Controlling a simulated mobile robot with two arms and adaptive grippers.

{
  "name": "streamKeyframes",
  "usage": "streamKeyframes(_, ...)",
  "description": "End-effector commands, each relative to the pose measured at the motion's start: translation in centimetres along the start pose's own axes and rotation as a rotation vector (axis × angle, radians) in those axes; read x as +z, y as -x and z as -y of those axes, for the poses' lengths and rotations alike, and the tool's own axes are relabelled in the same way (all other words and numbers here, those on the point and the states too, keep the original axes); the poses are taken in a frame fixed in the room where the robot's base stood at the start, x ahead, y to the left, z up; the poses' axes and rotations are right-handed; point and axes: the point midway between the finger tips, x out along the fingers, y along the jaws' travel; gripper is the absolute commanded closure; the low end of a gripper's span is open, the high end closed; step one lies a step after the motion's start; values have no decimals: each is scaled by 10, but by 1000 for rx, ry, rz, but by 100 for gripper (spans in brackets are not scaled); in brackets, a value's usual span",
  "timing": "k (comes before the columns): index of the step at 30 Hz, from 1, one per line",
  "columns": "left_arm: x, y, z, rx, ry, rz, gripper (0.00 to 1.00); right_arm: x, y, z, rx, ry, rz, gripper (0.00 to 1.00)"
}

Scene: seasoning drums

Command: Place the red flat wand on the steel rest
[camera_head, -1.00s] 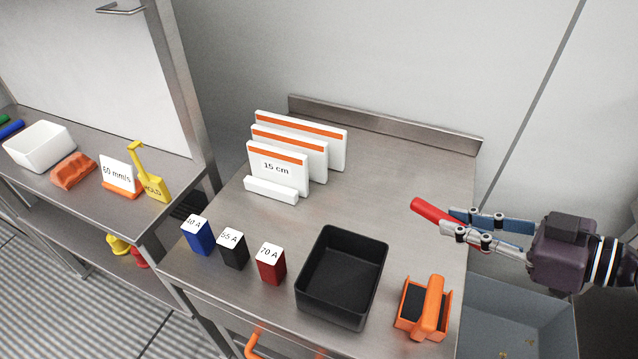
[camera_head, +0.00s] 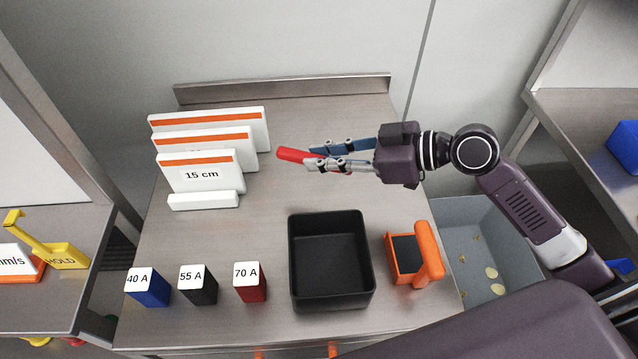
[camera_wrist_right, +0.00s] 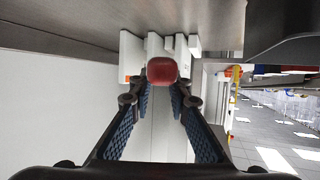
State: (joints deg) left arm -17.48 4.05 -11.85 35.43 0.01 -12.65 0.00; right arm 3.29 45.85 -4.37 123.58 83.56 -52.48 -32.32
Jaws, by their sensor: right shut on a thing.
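The red wand (camera_head: 292,155) is held in my right gripper (camera_head: 318,157), raised above the back of the steel table (camera_head: 262,240). Its free end points left, toward the white label cards. In the right wrist view the wand's red, rounded end (camera_wrist_right: 162,70) shows between the fingertips of my right gripper (camera_wrist_right: 161,92). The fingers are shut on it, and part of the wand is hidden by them. I cannot make out a separate steel rest in either view. My left gripper is not in view.
White cards, the front one marked 15 cm (camera_head: 196,178), stand left of the wand. A black tray (camera_head: 331,215) and an orange holder (camera_head: 428,255) are nearer. Blue (camera_head: 149,292), black (camera_head: 198,290) and red (camera_head: 249,288) blocks line the front. A grey bin (camera_head: 465,210) stands right of the table.

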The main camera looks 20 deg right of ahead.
Motion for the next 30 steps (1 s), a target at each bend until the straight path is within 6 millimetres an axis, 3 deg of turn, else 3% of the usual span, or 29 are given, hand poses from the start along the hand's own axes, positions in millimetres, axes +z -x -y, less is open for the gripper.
streamKeyframes(4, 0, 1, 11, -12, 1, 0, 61, 29, -12, 0, 0, -5, 0, 100)
streamKeyframes(18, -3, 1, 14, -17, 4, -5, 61, 78, -32, 0, 1, -2, 0, 100)
streamKeyframes(30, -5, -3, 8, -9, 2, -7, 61, 84, -35, 0, 1, 2, 0, 100)
